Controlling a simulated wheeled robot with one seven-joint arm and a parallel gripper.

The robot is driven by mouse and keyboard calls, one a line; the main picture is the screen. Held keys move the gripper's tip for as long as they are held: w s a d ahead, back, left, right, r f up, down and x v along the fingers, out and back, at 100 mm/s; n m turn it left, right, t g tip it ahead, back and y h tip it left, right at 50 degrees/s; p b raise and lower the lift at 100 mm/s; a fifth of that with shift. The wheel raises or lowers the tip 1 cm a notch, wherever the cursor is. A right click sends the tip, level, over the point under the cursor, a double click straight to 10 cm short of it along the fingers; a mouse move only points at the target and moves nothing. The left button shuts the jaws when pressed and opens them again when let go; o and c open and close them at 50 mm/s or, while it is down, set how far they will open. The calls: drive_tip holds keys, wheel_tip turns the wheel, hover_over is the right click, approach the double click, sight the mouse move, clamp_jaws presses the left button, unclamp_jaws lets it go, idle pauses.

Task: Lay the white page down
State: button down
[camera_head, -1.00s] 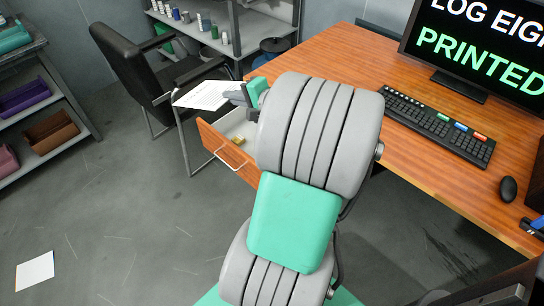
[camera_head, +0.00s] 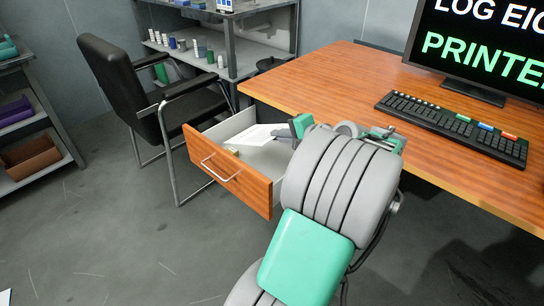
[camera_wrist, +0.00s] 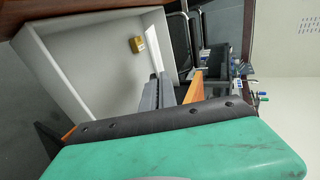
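The white page (camera_head: 252,133), with faint print, shows at the drawer opening, over or in the open drawer (camera_head: 232,188). In the wrist view the page (camera_wrist: 154,47) is a thin bright strip seen nearly edge-on, running to the fingertips. My gripper (camera_head: 277,136) is at the page's right edge, its grey fingers close together on it. The fingers also show in the wrist view (camera_wrist: 159,78). I cannot tell whether the page touches the drawer floor. My arm hides part of the drawer's right side.
A small yellow block (camera_head: 233,151) lies in the drawer. The wooden desk (camera_head: 340,75) holds a keyboard (camera_head: 455,125) and monitor (camera_head: 485,45). A black chair (camera_head: 115,75) stands left of the drawer. Another white sheet (camera_head: 5,297) lies on the floor at lower left.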

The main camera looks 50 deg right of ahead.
sight(258, 134)
wheel_tip(258, 134, down, 6)
drive_tip(key=w+b, duration=0.2)
drive_tip(key=b, duration=0.1)
drive_tip(key=shift+w+f, duration=0.15)
drive_tip(key=shift+w, duration=0.25)
drive_tip(key=shift+f, duration=0.15)
drive_tip(key=shift+f, duration=0.25)
drive_tip(key=c, duration=1.7)
unclamp_jaws()
